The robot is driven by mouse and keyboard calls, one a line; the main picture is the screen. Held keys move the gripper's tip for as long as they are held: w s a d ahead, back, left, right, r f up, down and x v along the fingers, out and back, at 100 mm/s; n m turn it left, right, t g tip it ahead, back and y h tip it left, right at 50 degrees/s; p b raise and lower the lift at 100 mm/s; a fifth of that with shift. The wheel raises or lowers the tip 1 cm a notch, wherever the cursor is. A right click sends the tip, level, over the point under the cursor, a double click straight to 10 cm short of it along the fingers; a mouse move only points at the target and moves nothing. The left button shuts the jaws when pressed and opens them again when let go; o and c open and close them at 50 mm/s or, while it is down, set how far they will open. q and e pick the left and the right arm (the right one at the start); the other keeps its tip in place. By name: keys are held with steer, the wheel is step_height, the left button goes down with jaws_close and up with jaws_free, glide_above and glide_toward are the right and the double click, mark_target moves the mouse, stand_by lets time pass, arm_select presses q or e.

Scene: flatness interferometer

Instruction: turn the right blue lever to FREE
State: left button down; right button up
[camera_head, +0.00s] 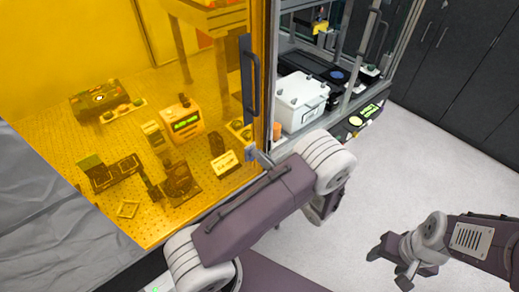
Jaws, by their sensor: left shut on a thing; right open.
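No blue lever can be made out for certain in the head view. A small blue disc (337,75) shows on a black stage inside the open part of the enclosure, too small to read as a lever. No FREE marking is legible. My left gripper (256,155) is by the lower edge of the amber door, below its black handle (250,80). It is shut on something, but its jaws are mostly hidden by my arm. My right gripper (388,268) is open and empty at the lower right, over the floor and away from the enclosure.
Several instruments sit behind the amber door (200,80). Dark cabinets (455,60) line the back right. The pale floor (430,170) is clear.

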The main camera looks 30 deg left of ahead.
arm_select(q)
steer(key=shift+w+d+f+m+p, duration=0.15)
steer(key=shift+m+p, duration=0.6)
steer(key=shift+m, duration=0.85)
steer(key=shift+a+f+m+p, duration=0.15)
steer(key=shift+m+p, duration=0.55)
steer(key=shift+m, duration=0.9)
steer(key=shift+w+d+f+m+p, duration=0.2)
steer(key=shift+m+p, duration=0.55)
steer(key=shift+m, duration=0.85)
steer(key=shift+s+f, duration=0.1)
steer(key=c, duration=1.5)
jaws_free()
steer(key=shift+c, duration=0.2)
